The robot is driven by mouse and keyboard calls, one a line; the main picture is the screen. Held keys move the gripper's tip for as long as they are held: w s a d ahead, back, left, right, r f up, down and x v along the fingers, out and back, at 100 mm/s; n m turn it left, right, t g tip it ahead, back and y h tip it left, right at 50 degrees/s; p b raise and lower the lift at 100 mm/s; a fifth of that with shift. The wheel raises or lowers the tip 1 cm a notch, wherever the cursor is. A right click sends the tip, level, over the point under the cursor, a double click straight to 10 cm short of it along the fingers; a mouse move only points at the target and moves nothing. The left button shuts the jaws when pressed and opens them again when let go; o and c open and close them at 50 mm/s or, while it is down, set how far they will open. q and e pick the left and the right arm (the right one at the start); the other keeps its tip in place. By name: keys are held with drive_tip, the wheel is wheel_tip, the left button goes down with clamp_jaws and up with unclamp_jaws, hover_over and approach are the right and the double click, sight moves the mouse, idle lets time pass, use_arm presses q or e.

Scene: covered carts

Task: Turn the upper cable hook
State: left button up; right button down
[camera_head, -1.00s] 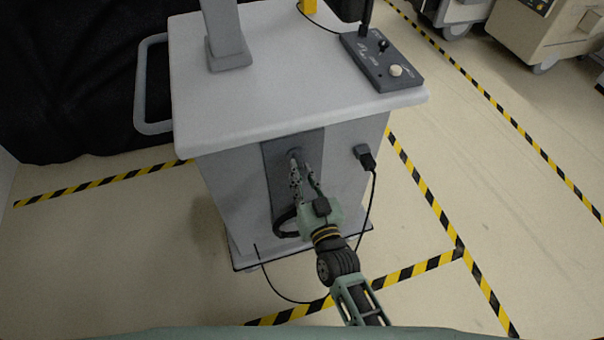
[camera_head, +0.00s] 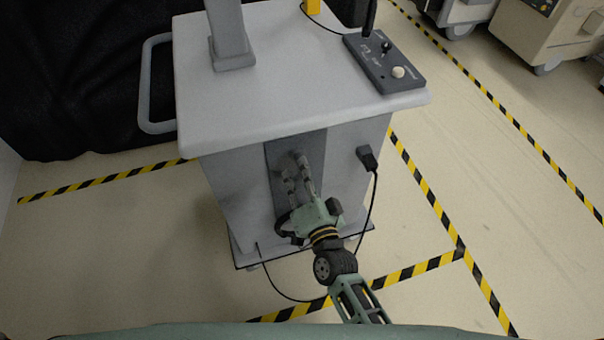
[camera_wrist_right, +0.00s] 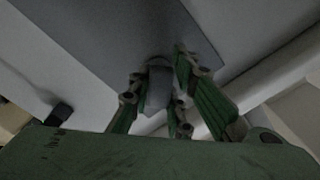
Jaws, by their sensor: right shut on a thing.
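The upper cable hook (camera_wrist_right: 158,84) is a grey piece on the dark grey panel (camera_head: 285,150) on the cart's front face. My right gripper (camera_head: 299,178) reaches up to it from below. In the right wrist view its fingers (camera_wrist_right: 155,92) are shut on the hook, one on either side. In the head view the fingers hide most of the hook. A dark loop (camera_head: 284,226), perhaps the lower hook or cable, shows at the panel's lower end, partly behind the gripper. My left gripper is not in view.
A black plug (camera_head: 368,158) with a hanging cable is right of the panel. The grey cart (camera_head: 260,90) carries a control box (camera_head: 384,62) and a post (camera_head: 229,40). Its side handle (camera_head: 151,85) juts left.

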drive_tip(key=m, duration=0.6)
drive_tip(key=shift+a+r+b, duration=0.1)
drive_tip(key=shift+r+b, duration=0.15)
drive_tip(key=shift+b, duration=0.1)
drive_tip(key=m, duration=0.4)
drive_tip(key=shift+r+b, duration=0.2)
drive_tip(key=shift+b, duration=0.2)
drive_tip(key=m, duration=0.3)
drive_tip(key=shift+r+m+b, duration=0.15)
drive_tip(key=shift+m+b, duration=0.25)
drive_tip(key=m, duration=0.2)
drive_tip(key=m+b, duration=0.1)
drive_tip(key=m, duration=0.3)
drive_tip(key=shift+d+r, duration=0.25)
drive_tip(key=m, duration=0.3)
drive_tip(key=shift+d+m+b, duration=0.2)
drive_tip(key=shift+m+b, duration=0.1)
drive_tip(key=shift+b, duration=0.1)
drive_tip(key=shift+w+d+r+m, duration=0.1)
drive_tip(key=shift+m, duration=1.3)
drive_tip(key=c, duration=1.6)
unclamp_jaws()
